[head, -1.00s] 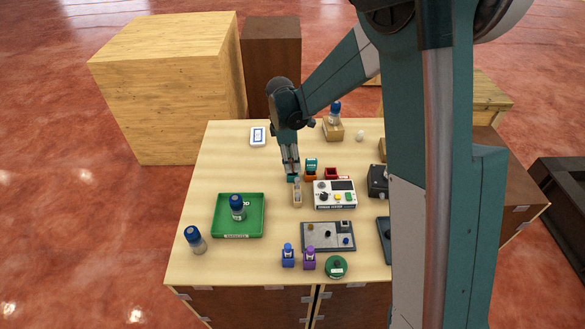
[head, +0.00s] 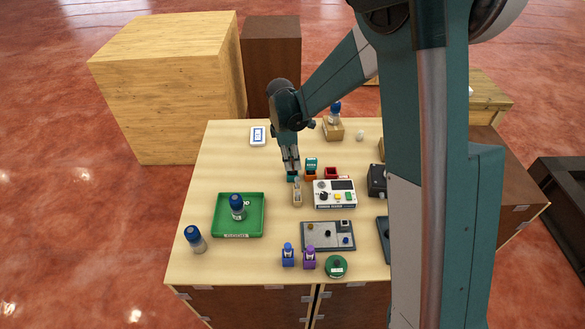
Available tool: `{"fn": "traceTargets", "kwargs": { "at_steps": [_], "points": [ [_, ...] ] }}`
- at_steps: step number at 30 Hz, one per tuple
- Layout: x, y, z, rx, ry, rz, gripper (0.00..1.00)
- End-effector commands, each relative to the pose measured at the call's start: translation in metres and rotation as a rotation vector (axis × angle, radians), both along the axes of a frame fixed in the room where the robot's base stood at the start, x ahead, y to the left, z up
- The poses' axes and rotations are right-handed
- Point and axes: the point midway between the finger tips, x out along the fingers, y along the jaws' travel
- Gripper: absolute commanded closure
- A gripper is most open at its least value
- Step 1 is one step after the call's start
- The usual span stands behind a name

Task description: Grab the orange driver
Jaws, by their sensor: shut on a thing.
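My gripper (head: 293,178) points down at the far end of a small wooden rack (head: 297,199) near the middle of the table. Its jaws are shut on a slim thing there, which I take to be the orange driver. The fingers hide nearly all of it, and its colour cannot be made out. I cannot tell whether it still touches the rack.
An orange block with a teal top (head: 311,168) stands close right of my gripper, beside a red bin (head: 331,172). A grey-white tester (head: 335,194) lies right of the rack. A green tray (head: 238,232) holds a blue-capped bottle (head: 237,205).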

Motion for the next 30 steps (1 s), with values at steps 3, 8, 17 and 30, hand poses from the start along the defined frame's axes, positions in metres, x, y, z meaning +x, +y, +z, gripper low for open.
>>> {"fn": "traceTargets", "kwargs": {
  "at_steps": [3,8,17,30],
  "points": [
    [0.000,0.000,0.000,0.000,0.000,0.000,1.00],
    [0.000,0.000,0.001,0.000,0.000,0.000,1.00],
    [0.000,0.000,0.018,0.000,0.000,0.000,1.00],
    [0.000,0.000,0.076,0.000,0.000,0.000,1.00]
  ]
}}
